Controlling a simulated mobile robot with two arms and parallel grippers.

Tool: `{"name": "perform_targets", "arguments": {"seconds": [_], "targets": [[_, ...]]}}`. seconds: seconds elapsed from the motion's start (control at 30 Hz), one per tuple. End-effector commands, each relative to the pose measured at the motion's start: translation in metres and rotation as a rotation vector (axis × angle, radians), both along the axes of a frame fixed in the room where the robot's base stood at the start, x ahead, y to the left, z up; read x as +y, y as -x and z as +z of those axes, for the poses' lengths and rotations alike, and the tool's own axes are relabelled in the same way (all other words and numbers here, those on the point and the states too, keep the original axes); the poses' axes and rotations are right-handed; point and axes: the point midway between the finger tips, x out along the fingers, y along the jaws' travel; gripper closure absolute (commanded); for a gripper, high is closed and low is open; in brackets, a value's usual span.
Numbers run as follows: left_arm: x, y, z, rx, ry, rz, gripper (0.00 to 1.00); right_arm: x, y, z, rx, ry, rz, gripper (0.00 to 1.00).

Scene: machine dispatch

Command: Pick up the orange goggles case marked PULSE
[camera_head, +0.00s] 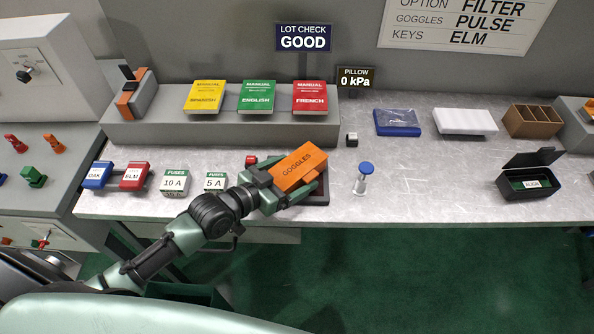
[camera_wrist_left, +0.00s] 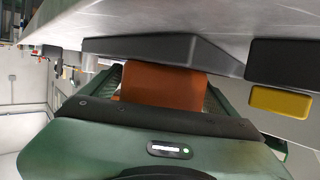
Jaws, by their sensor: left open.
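The orange case (camera_head: 302,165) is marked GOGGLES in the head view; I cannot read PULSE on it. It sits near the front edge of the bench, over a dark tray or base (camera_head: 318,198) that is mostly hidden. My left gripper (camera_head: 292,178) is open, with its green fingers around the case's near end. In the left wrist view the orange case (camera_wrist_left: 165,84) shows between the fingers (camera_wrist_left: 160,90). Whether the fingers touch it, I cannot tell. My right gripper is not in view.
A red button (camera_head: 251,160) and a white 5 A fuse box (camera_head: 215,182) are left of the case. A blue-topped stamp-like item (camera_head: 365,175) stands to its right. Manuals line the raised grey shelf (camera_head: 220,125) behind. An open black box (camera_head: 530,180) is at right.

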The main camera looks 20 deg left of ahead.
Motion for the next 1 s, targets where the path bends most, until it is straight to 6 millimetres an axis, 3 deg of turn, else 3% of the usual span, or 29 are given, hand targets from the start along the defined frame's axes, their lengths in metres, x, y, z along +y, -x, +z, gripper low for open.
{"name": "perform_targets", "arguments": {"seconds": [0.03,0.3,0.57,0.73,0.87,1.0], "targets": [[0.0,0.0,0.0,0.0,0.0,0.0,0.14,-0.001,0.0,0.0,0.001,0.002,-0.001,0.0],[0.0,0.0,0.0,0.0,0.0,0.0,0.88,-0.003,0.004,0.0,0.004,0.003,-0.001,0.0],[0.0,0.0,0.002,-0.003,0.001,0.0,0.88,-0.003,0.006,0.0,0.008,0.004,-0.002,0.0],[0.0,0.0,0.014,-0.005,0.001,-0.002,0.88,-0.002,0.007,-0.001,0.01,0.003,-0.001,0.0],[0.0,0.0,0.036,-0.008,0.001,-0.001,0.88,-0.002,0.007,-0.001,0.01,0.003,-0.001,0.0],[0.0,-0.001,0.076,-0.012,0.0,-0.002,0.88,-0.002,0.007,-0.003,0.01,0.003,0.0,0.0]]}}
